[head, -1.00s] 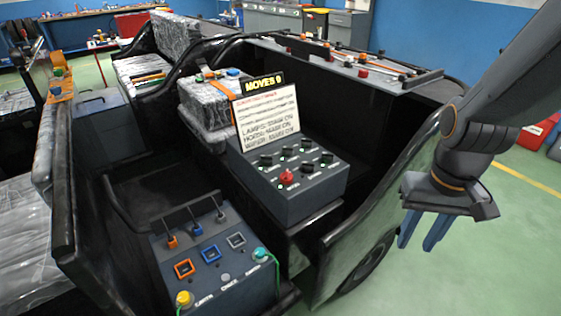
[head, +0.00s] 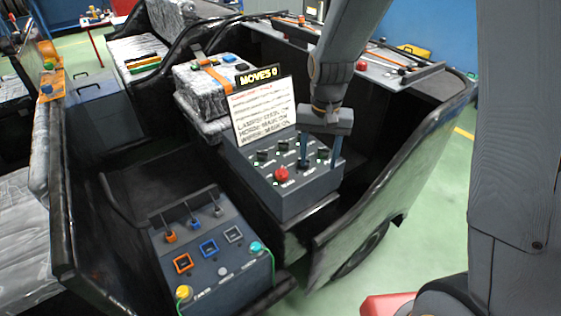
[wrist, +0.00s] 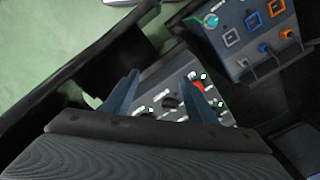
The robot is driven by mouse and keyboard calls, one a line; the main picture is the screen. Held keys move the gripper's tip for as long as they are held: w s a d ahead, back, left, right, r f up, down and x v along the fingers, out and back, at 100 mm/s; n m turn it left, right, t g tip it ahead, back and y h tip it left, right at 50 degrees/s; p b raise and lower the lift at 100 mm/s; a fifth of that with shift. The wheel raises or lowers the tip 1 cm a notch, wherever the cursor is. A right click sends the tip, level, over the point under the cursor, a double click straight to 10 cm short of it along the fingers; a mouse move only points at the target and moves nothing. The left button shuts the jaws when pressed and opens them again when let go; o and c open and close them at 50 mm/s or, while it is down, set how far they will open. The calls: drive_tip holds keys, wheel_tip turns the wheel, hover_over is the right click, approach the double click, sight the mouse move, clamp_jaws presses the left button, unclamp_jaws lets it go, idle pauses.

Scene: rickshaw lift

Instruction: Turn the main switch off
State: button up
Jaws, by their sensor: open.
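A grey switch box (head: 295,203) sits in the open vehicle, with several dark knobs and one red knob (head: 281,174) on its sloped top. The knob labels are too small to read, so I cannot tell which is the main switch. My gripper (head: 320,162) points down over the back right of the box, fingers apart and empty. In the wrist view my gripper (wrist: 161,76) has a black knob (wrist: 171,101) between its fingers, and the red knob (wrist: 199,86) lies beside the right finger. I cannot tell whether the fingers touch the box.
A sign (head: 263,112) headed "MOVES 0" stands behind the knobs. A second grey box (head: 215,262) with coloured sockets and small levers sits at the front left. A strapped, wrapped block (head: 205,88) is behind. The vehicle's side panel (head: 385,195) rises to the right.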

drive_tip(key=m+p, duration=0.2)
drive_tip(key=p, duration=0.2)
hover_over(282, 170)
wheel_tip(282, 170, down, 4)
drive_tip(key=shift+s+f, duration=0.15)
drive_tip(key=shift+f, duration=0.1)
drive_tip(key=shift+f+p, duration=1.5)
drive_tip(key=shift+f, duration=2.45)
drive_tip(key=shift+c, duration=0.2)
drive_tip(key=c, duration=1)
